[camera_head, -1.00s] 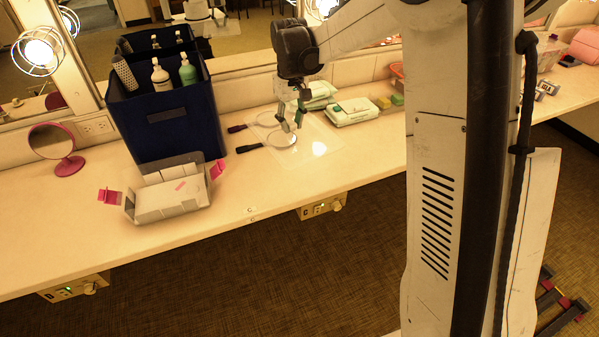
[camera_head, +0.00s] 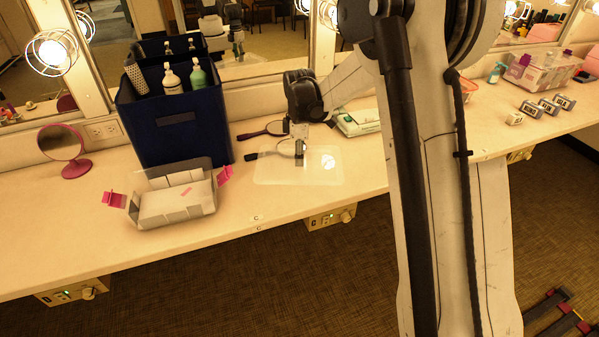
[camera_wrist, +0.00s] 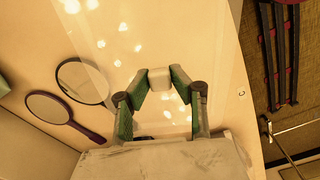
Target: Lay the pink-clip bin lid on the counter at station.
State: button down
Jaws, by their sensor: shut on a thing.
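The clear, flat bin lid (camera_head: 270,179) is at the counter's middle, near the front edge, overlapping the handheld mirrors in view. My gripper (camera_head: 299,156) is above it, fingers pointing down. In the wrist view, the green-and-grey fingers (camera_wrist: 160,82) are shut on a small whitish block, seemingly the lid's grip. The lid (camera_wrist: 122,42) shows there as a faint sheet with bright glints. I cannot tell whether it touches the counter (camera_head: 380,182). The open grey bin (camera_head: 178,207) with pink clips (camera_head: 114,199) stands to the left.
A navy caddy (camera_head: 180,140) with bottles stands behind the bin. A pink round mirror (camera_head: 66,150) is at far left. Two handheld mirrors (camera_head: 263,133) lie behind the lid, with a wipes pack (camera_head: 357,122) at back right. The counter's front strip is bare.

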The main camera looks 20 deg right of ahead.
aim_at(300, 169)
jog(key=shift+f, duration=2.55)
jog(key=shift+f+b, duration=0.35)
jog(key=shift+b, duration=0.15)
jog(key=c, duration=1.5)
grip_release()
jog(key=shift+r, duration=0.15)
